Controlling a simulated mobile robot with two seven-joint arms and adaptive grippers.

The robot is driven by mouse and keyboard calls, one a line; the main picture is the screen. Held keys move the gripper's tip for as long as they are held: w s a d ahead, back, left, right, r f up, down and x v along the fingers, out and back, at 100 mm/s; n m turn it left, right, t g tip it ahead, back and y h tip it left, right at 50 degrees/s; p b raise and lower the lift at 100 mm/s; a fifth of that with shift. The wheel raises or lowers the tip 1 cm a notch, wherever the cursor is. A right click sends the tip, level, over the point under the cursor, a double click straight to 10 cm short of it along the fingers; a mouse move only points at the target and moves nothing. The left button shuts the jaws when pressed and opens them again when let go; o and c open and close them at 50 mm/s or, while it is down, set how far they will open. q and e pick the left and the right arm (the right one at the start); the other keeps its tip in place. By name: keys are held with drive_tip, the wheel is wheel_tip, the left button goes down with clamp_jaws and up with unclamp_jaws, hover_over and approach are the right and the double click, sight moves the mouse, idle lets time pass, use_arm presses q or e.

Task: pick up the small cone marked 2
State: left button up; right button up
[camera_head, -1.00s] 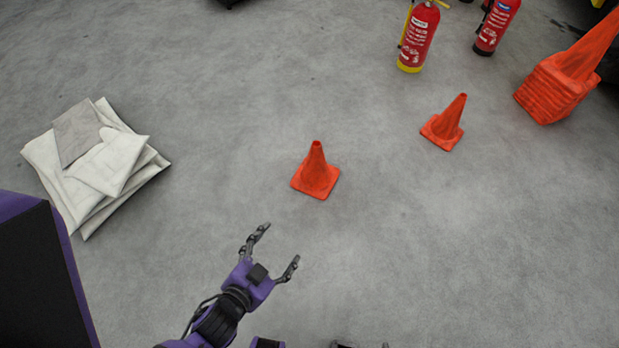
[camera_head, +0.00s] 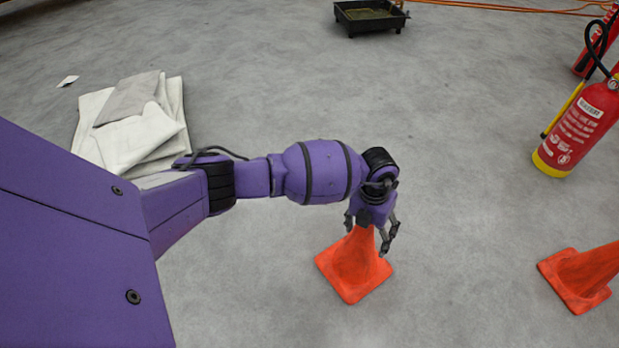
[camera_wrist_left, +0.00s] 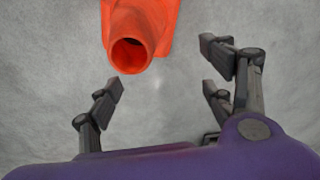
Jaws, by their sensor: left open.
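An orange cone (camera_head: 352,272) stands upright on the floor below my left gripper (camera_head: 368,238) in the head view. The gripper is open, pointing down, with its fingers around or just in front of the cone's tip, which it partly hides. In the left wrist view the cone (camera_wrist_left: 150,22) shows its open round top just beyond the spread fingers (camera_wrist_left: 163,80), with nothing between them. A second orange cone (camera_head: 585,278) stands at the right edge of the head view, partly cut off. No number is readable on either cone. My right gripper is not in view.
A red extinguisher (camera_head: 585,125) with a yellow base stands at the right, another behind it. Folded pale cloths (camera_head: 130,135) lie on the floor at the left. A black tray (camera_head: 370,16) is at the back. The floor between is clear.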

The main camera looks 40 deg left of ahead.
sight(359, 247)
use_arm(q)
drive_tip(key=shift+y, duration=0.6)
drive_tip(key=w+a+f+b, duration=0.1)
drive_tip(key=f, duration=0.1)
drive_tip(key=w+a+f+b, duration=0.1)
drive_tip(key=f+b, duration=0.1)
drive_tip(key=w+f+b, duration=0.1)
drive_tip(key=f+b, duration=0.1)
drive_tip(key=shift+w+a+f, duration=0.2)
drive_tip(key=shift+a+f, duration=0.2)
drive_tip(key=shift+r, duration=0.1)
drive_tip(key=c, duration=1.8)
drive_tip(key=shift+r, duration=0.1)
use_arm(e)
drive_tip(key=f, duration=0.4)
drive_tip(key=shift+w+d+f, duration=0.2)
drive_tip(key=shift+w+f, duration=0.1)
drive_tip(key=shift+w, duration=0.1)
use_arm(q)
drive_tip(key=shift+w+r, duration=0.1)
drive_tip(key=shift+r, duration=0.05)
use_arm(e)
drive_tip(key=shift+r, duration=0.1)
